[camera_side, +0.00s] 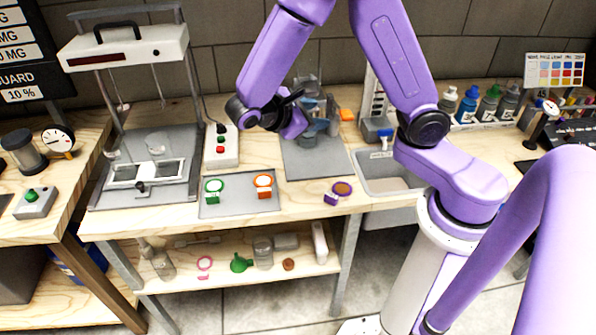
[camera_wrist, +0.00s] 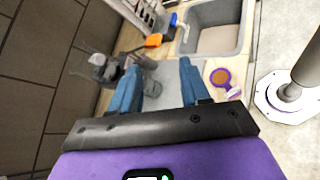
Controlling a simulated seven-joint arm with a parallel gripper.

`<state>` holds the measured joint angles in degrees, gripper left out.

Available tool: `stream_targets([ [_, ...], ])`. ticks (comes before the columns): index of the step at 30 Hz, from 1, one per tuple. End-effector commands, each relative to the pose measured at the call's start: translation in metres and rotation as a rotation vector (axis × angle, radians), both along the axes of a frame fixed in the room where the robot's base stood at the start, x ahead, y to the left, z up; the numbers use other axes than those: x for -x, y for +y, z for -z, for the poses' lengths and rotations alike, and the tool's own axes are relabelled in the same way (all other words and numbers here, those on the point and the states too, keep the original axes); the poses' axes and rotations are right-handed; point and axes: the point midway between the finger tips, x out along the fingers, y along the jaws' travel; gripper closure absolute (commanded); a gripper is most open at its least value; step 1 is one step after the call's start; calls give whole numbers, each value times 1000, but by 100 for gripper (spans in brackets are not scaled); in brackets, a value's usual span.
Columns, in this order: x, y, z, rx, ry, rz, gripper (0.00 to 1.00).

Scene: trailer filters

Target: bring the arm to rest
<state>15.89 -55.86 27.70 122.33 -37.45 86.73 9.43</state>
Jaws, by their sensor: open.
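My gripper (camera_wrist: 160,66) is open, its two blue fingers apart with nothing held between them in the wrist view. In the side view my gripper (camera_side: 314,118) hangs over the grey mat at the middle of the bench, in front of a grey apparatus (camera_side: 308,78) that it partly hides. The apparatus also shows in the wrist view (camera_wrist: 103,66), left of the fingers. I cannot tell from these views how high the fingertips are above the mat.
A purple-tagged brown filter (camera_side: 342,188) lies near the edge. A sink (camera_side: 385,172) is at right, a button box (camera_side: 221,148) and a framed stand (camera_side: 125,52) at left. Bottles (camera_side: 467,106) stand back right.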

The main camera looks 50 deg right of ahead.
Motion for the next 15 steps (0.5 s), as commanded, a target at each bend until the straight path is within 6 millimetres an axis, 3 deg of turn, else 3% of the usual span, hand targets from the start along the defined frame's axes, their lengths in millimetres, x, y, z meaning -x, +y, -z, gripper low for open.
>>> stream_targets([
  [15, 121, 40, -3, -768, -62, -104, 54],
])
